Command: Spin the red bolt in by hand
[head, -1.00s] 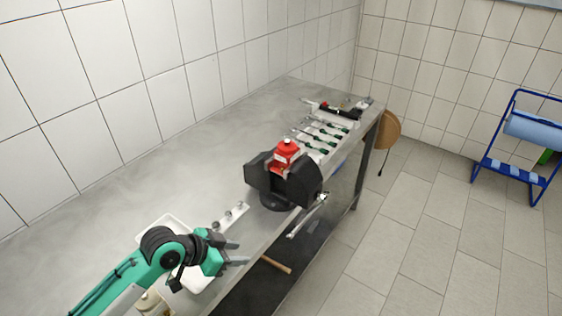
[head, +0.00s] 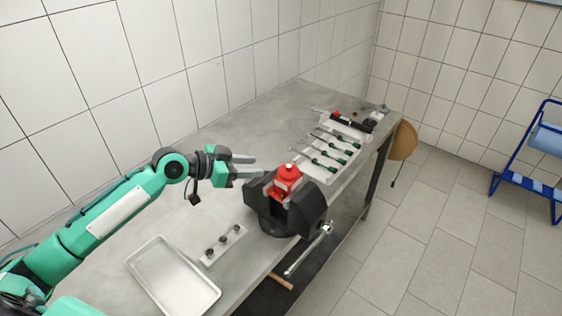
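A red pump (head: 287,184) sits upright in the jaws of a black vise (head: 309,207) near the table's front edge. I cannot make out a separate red bolt on it. My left gripper (head: 257,166) is open, its two grey fingers pointing right, to the left of the pump and apart from it in the picture. Nothing shows between its fingers. My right gripper is not in view.
A small white holder with dark pieces (head: 209,259) and an empty white tray (head: 147,254) lie left of the vise. Green-handled screwdrivers (head: 329,154) lie behind it. The vise handle (head: 308,250) sticks out past the edge of the grey table (head: 275,113).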

